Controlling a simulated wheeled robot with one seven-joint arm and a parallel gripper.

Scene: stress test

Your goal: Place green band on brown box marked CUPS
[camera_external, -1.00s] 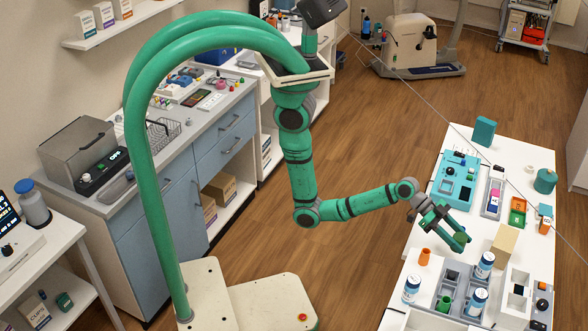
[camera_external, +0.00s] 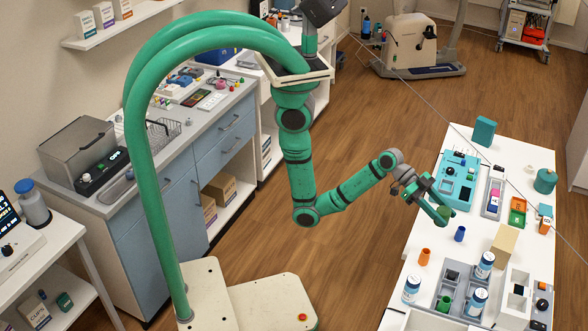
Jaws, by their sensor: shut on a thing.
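My gripper (camera_external: 441,208) is above the left edge of the white table on the right. It is shut on a small green thing (camera_external: 444,211), which looks like the green band; the fingers partly hide it and its shape is unclear. A light brown box with lettering that seems to read CUPS (camera_external: 36,311) stands on the lower shelf of the white side table at the far left, far from my gripper.
The white table holds a teal case (camera_external: 457,181), a teal roll (camera_external: 545,181), a blue cylinder (camera_external: 460,233), an orange cup (camera_external: 424,257), a tan block (camera_external: 504,243) and several bottles. Brown boxes (camera_external: 220,188) sit under the blue counter.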

